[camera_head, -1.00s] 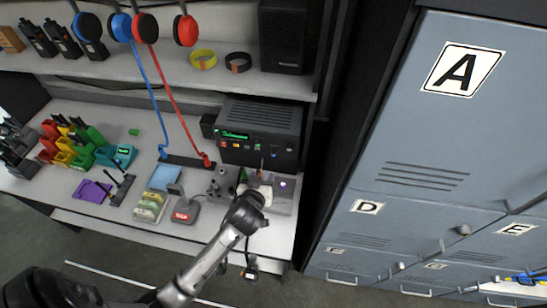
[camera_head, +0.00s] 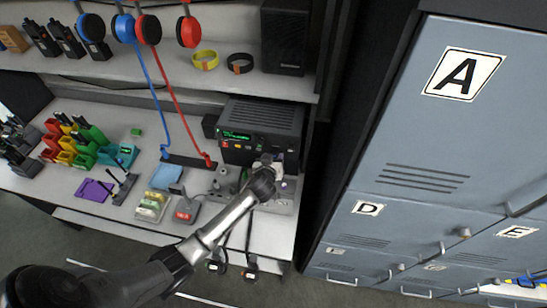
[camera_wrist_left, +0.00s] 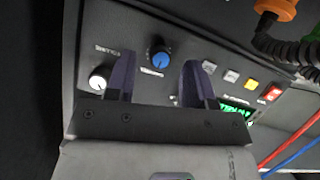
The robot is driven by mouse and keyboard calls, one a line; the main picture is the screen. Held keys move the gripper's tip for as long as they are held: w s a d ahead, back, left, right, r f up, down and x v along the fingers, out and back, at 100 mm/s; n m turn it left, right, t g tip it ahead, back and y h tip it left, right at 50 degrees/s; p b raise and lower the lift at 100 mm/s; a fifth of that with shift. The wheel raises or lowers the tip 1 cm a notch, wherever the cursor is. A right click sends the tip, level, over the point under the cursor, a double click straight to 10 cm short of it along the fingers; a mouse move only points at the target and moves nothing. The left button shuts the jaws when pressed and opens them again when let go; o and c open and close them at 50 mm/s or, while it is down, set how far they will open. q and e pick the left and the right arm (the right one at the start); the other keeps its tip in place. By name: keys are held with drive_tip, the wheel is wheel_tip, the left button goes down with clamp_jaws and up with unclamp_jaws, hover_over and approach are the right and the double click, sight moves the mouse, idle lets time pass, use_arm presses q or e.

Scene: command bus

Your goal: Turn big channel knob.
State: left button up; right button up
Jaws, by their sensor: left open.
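The black radio unit (camera_head: 262,117) with a small green display stands at the right end of the desk. In the left wrist view its front panel (camera_wrist_left: 130,28) shows a blue knob (camera_wrist_left: 160,55) and a white knob (camera_wrist_left: 99,78). Their labels are too small to read, so I cannot tell which is the channel knob. My left gripper (camera_wrist_left: 158,65) is open, with its fingers on either side of the blue knob in the picture; I cannot tell whether they touch it. In the head view my left gripper (camera_head: 268,160) hides the radio's right front.
Several buttons, including a red one (camera_wrist_left: 270,94), sit beside the knobs. Red and blue cables hang left of the radio. A small device with a red label (camera_head: 185,213) lies on the desk. Grey lockers (camera_head: 425,150) stand to the right.

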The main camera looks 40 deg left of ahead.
use_arm(q)
drive_tip(key=shift+w+a+f, duration=0.15)
drive_tip(key=shift+w+a, duration=0.05)
drive_tip(key=shift+w, duration=0.15)
clamp_jaws()
idle(0.4)
